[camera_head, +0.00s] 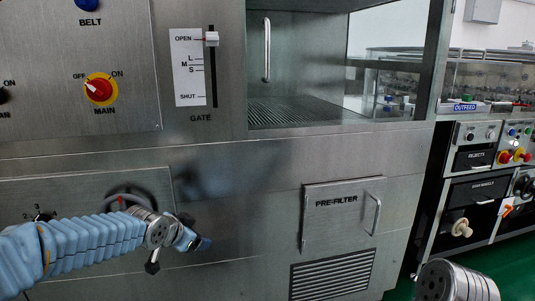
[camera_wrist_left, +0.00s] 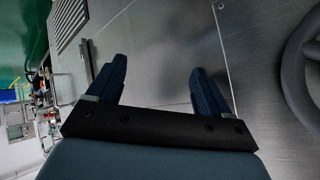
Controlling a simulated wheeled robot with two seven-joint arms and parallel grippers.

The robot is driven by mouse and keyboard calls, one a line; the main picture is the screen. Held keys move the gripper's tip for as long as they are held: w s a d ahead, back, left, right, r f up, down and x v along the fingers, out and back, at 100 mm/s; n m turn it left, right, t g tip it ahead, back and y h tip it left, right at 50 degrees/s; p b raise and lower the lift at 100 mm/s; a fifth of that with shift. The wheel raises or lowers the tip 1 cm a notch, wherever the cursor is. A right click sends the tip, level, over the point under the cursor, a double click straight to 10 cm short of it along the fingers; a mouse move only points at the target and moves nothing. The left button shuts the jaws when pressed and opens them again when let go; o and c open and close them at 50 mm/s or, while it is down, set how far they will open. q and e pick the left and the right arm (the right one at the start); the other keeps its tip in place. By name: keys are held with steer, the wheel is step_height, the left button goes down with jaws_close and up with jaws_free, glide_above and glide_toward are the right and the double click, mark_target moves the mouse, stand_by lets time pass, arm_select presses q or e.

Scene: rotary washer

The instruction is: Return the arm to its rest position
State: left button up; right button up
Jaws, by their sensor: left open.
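My left arm comes in from the lower left in the head view, in a light blue ribbed sleeve. Its gripper (camera_head: 195,240) is in front of the lower steel panel, just right of a dark round handwheel (camera_head: 128,198) that the wrist partly hides. In the left wrist view the gripper (camera_wrist_left: 158,85) has its two blue fingers spread apart, with nothing between them but the plain steel panel. The handwheel's rim (camera_wrist_left: 292,75) shows at the right edge there, apart from the fingers. A part of my right arm shows at the lower right of the head view; its gripper is not visible.
The steel washer front has a gate lever (camera_head: 211,39) near OPEN and a red main switch (camera_head: 98,88). A pre-filter door (camera_head: 340,220) with a handle (camera_head: 374,214) and a vent grille (camera_head: 332,275) are to the right. The outfeed control cabinet (camera_head: 490,160) stands further right.

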arm_select(q)
steer(key=s+d+f+n+g+h, duration=0.15)
steer(key=s+f, duration=0.25)
steer(key=f, duration=0.5)
steer(key=s+d+f+n+g+p, duration=0.1)
steer(key=s+d+f+n+g, duration=0.2)
steer(key=f, duration=0.6)
steer(key=s+d+f+g, duration=0.1)
steer(key=s+d+f, duration=0.1)
steer(key=s+f, duration=0.6)
steer(key=s+d+f+n+g, duration=0.1)
steer(key=s+f+n+g, duration=0.2)
steer(key=s+f, duration=1)
steer(key=s+n, duration=0.2)
steer(key=s, duration=0.1)
steer(key=shift+d+p, duration=0.3)
steer(key=shift+g, duration=0.25)
steer(key=shift+c, duration=0.5)
